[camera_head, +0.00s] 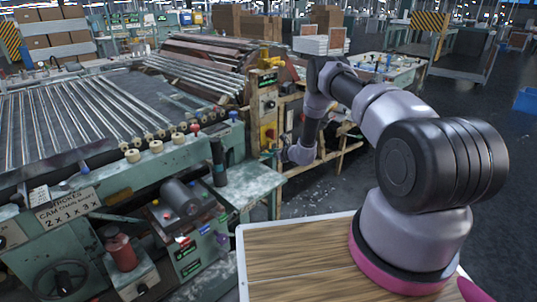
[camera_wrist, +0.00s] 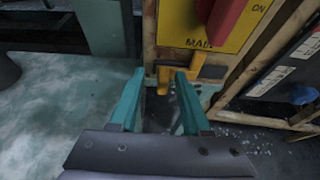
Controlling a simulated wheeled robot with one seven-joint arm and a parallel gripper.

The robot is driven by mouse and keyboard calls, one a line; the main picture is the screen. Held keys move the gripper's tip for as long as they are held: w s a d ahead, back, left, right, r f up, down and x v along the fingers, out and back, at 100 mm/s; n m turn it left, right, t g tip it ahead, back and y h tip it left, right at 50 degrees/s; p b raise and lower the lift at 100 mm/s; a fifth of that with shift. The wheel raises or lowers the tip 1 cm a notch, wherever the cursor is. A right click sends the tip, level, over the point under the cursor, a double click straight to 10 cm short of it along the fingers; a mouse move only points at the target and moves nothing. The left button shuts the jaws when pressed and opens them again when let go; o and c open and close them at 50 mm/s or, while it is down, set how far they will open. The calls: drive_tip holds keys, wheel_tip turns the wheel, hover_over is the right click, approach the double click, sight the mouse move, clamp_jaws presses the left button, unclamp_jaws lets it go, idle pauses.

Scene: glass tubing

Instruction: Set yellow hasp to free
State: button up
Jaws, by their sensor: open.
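A yellow hasp (camera_wrist: 196,64) shows in the wrist view just under the yellow panel (camera_wrist: 212,38) that carries a red switch handle (camera_wrist: 226,18). A yellow piece also shows between my fingertips; the right finger partly covers the hasp area. My gripper (camera_wrist: 160,75) is open, its two teal fingers reaching toward the hasp. No hold on it shows, and I cannot tell whether a finger touches it. In the head view, the yellow panel with red (camera_head: 269,134) is on the machine's end post; the hasp is too small there to tell its setting.
A green bench (camera_wrist: 60,110) lies left of my gripper. Wooden framing (camera_wrist: 255,55) and a dark box with labels (camera_wrist: 285,70) are to the right. In the head view, the glass tube conveyor (camera_head: 75,115) fills the left; floor is open at right.

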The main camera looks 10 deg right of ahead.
drive_tip(key=v, duration=1)
drive_tip(key=shift+s+d, duration=0.15)
drive_tip(key=shift+s, duration=0.1)
drive_tip(key=s+a+r+n+g+y, duration=0.1)
drive_tip(key=a+r+n, duration=0.15)
drive_tip(key=r, duration=0.65)
drive_tip(key=s+a+r+n+g+y, duration=0.1)
drive_tip(key=s+a+r+n+g, duration=0.15)
drive_tip(key=r, duration=0.65)
drive_tip(key=a+r+n+y, duration=0.2)
drive_tip(key=r+n, duration=0.2)
drive_tip(key=r, duration=0.5)
drive_tip(key=s+a+r+n+g, duration=0.2)
drive_tip(key=s+r+n+g, duration=0.15)
drive_tip(key=s+r, duration=0.6)
drive_tip(key=s+d+r+n+h, duration=0.2)
drive_tip(key=s+r+n+h, duration=0.35)
drive_tip(key=s+r, duration=0.75)
drive_tip(key=s+d+r+n+t+h, duration=0.1)
drive_tip(key=s+d+n+h, duration=0.1)
drive_tip(key=s, duration=0.6)
drive_tip(key=s+d+r+n+t+h, duration=0.2)
drive_tip(key=s+d+n, duration=0.2)
drive_tip(key=s+d, duration=0.3)
drive_tip(key=shift+s+r+n, duration=0.3)
drive_tip(key=shift+s, duration=0.7)
